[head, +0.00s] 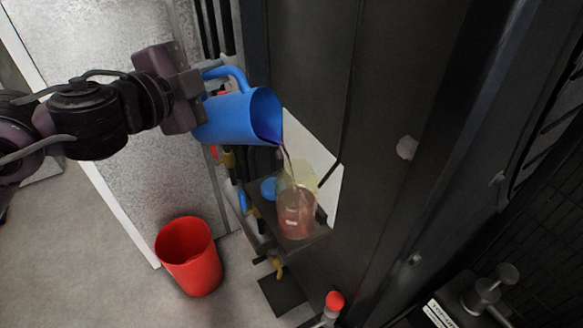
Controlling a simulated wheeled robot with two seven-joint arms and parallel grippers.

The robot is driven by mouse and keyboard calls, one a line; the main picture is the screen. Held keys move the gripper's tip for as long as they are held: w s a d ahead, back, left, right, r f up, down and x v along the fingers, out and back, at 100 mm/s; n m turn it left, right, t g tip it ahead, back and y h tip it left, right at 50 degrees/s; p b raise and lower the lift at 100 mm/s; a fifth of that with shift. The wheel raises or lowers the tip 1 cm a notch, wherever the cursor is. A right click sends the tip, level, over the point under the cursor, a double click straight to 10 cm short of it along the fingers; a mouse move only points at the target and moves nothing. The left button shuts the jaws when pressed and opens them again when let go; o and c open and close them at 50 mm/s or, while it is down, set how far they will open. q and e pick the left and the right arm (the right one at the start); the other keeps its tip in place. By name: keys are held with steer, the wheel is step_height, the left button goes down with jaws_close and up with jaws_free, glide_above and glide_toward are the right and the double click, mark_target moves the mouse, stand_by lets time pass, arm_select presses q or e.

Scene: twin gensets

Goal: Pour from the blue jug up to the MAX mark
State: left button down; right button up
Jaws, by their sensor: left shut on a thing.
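The blue jug (228,117) is tilted with its mouth to the right, and a thin brownish stream falls from its lip. My left gripper (193,98) is shut on the jug at its handle side and holds it up. Below the lip stands a clear container (297,211) on a small dark shelf. Reddish liquid shows in the container, and the stream runs into it. A pale label or mark shows on its front, too small to read, so I cannot tell where the level stands against MAX. My right gripper is not in view.
A red bucket (189,257) stands on the floor at lower left. A blue cap (268,188) lies beside the container. A dark cabinet (400,120) fills the right side. A red-topped knob (334,301) stands at the bottom. The floor at left is clear.

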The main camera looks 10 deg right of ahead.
arm_select(q)
steer(key=shift+s+d+r+m, duration=0.25)
steer(key=shift+d+r+m, duration=0.1)
steer(key=shift+r+m, duration=0.05)
stand_by(1.1)
steer(key=shift+s+d+r+m+p, duration=0.25)
steer(key=shift+d+r+m+p, duration=0.2)
steer(key=shift+p, duration=0.45)
stand_by(0.9)
steer(key=shift+a, duration=0.1)
steer(key=a+f+b, duration=0.1)
steer(key=w+a+f+n+b, duration=0.1)
steer(key=shift+w+f+b, duration=0.2)
steer(key=shift+f+b, duration=0.1)
steer(key=shift+b, duration=0.1)
steer(key=shift+w+a+f+n+h, duration=0.3)
steer(key=shift+w+a+f+n, duration=0.2)
steer(key=shift+a+f+n, duration=0.5)
steer(key=shift+w+r+n, duration=0.1)
steer(key=shift+r+n, duration=0.15)
steer(key=shift+r, duration=0.05)
steer(key=shift+w+f+n+b, duration=0.1)
steer(key=shift+f+n+b, duration=0.2)
steer(key=shift+f, duration=0.3)
